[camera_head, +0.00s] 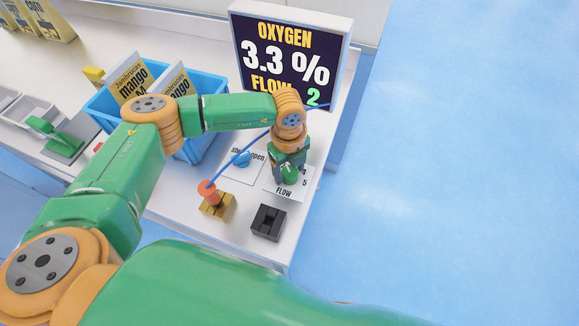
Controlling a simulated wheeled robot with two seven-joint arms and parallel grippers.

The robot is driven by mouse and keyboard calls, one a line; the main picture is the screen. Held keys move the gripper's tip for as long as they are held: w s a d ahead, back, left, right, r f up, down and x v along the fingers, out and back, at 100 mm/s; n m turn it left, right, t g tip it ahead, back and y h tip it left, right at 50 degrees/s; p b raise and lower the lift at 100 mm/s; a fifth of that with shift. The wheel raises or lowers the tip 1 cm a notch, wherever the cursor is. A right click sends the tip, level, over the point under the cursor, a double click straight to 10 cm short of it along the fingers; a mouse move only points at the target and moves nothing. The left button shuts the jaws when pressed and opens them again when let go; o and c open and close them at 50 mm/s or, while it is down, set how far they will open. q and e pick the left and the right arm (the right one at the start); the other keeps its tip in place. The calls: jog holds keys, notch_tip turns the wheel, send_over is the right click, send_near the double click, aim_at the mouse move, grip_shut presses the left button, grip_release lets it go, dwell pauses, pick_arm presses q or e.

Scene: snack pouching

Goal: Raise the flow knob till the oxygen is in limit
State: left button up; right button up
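My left gripper (290,176) points down over this card. The gripper covers the middle of the card, so the flow knob is hidden, and I cannot tell whether the fingers are open or shut on it. My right gripper is not in view.
A blue bin (203,85) holds mango pouches (130,78). A blue knob (241,159) sits on another card. A black block (267,222) stands near the front edge. A green device (60,138) is at left.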

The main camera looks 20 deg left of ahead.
pick_arm(q)
jog(key=shift+s, duration=0.1)
grip_shut()
jog(key=shift+f+m+b, duration=0.15)
jog(key=shift+m+b, duration=1.5)
jog(key=shift+m, duration=0.15)
jog(key=m+b, duration=0.3)
jog(key=shift+m, duration=0.3)
jog(key=shift+r+m+b, duration=0.2)
jog(key=shift+m+b, duration=0.35)
jog(key=shift+m, duration=0.25)
jog(key=shift+o, duration=1.8)
grip_release()
